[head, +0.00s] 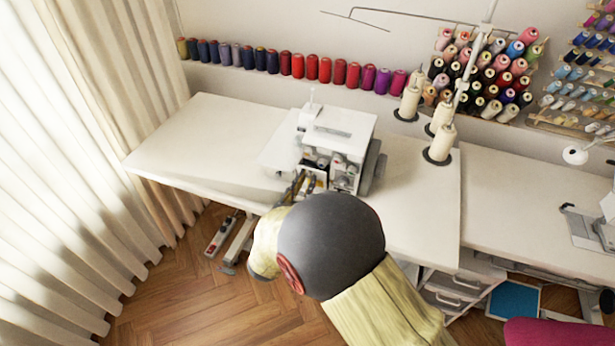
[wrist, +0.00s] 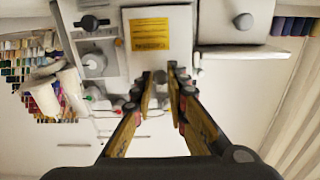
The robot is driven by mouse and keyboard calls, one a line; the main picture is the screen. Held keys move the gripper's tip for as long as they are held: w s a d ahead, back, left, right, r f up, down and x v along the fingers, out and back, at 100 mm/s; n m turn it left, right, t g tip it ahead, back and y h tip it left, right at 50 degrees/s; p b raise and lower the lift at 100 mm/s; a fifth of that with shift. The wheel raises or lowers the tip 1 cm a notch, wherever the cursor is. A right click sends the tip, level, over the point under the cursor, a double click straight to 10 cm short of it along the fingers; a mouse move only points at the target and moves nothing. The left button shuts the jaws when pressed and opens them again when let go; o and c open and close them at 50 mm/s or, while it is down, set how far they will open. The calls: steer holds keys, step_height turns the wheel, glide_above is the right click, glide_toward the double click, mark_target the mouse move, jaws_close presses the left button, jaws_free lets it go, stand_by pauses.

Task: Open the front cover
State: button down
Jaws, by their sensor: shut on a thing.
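A white overlock sewing machine (head: 336,132) stands on the table, with dark inner parts showing low on its front. In the wrist view, which looks upside down, a white panel with a yellow label (wrist: 150,34) appears to be its front cover. My gripper (wrist: 160,74) is at the edge of this panel, fingers close together and shut on it; the exact contact is hard to see. In the head view my gripper (head: 305,186) is at the machine's lower front, partly hidden by my arm.
The white table (head: 190,140) is clear to the left of the machine. Cream thread cones (head: 441,143) stand to its right. Coloured spools (head: 325,70) line the wall behind. A curtain (head: 70,150) hangs at the left.

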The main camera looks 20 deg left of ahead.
steer(key=s+f, duration=0.1)
steer(key=f, duration=0.1)
steer(key=s+f, duration=0.3)
steer(key=shift+a+f, duration=0.1)
steer(key=shift+f, duration=0.2)
steer(key=c, duration=2.5)
jaws_free()
steer(key=shift+w+a, duration=0.1)
steer(key=shift+w, duration=0.05)
steer(key=shift+c, duration=0.2)
steer(key=shift+o, duration=1.3)
steer(key=shift+w+d+r, duration=0.15)
steer(key=shift+d+r, duration=0.05)
steer(key=o, duration=0.5)
steer(key=shift+a+r, duration=0.1)
steer(key=shift+r, duration=0.05)
